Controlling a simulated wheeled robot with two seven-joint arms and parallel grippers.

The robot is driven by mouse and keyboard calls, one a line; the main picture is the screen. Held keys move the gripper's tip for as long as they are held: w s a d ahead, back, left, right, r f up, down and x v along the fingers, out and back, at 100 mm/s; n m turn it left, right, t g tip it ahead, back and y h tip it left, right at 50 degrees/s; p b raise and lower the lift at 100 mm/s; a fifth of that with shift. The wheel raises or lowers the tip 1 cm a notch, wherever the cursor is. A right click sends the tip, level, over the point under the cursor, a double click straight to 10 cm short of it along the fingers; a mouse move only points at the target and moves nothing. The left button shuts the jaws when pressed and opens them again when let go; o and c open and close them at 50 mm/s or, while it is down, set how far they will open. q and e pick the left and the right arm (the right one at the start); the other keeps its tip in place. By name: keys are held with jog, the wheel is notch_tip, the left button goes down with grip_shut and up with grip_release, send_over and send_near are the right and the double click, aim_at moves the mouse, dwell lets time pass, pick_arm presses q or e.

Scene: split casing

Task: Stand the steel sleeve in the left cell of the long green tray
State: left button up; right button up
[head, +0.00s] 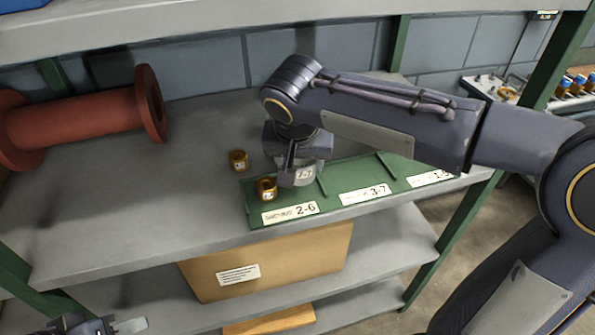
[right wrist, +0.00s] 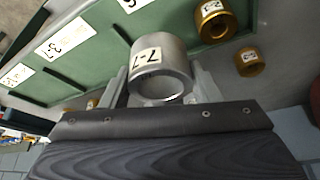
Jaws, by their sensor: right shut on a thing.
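The steel sleeve (head: 302,176), a grey ring with a white label reading 7-7, is upright between the fingers of my right gripper (head: 297,163). It also shows in the right wrist view (right wrist: 161,73), held by the right gripper (right wrist: 160,88). It is over the left cell of the long green tray (head: 330,208), whose front label reads 2-6. I cannot tell whether its base touches the tray floor. A brass sleeve (head: 266,189) stands in the same cell, left of the steel one. My left gripper (head: 100,325) shows only partly at the bottom left edge.
Another brass sleeve (head: 238,160) stands on the shelf (head: 130,215) behind the tray's left end. A red spool (head: 80,120) lies at the back left. A cardboard box (head: 270,263) is on the shelf below. The shelf left of the tray is clear.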

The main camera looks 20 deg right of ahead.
aim_at(298, 174)
jog(key=shift+w+f, duration=0.4)
jog(key=shift+x, duration=1.25)
jog(key=shift+s+a+f, duration=0.2)
jog(key=shift+f, duration=0.4)
jog(key=shift+f+b, duration=0.2)
jog(key=shift+b, duration=0.15)
jog(key=o, duration=1.1)
jog(key=shift+o, duration=0.2)
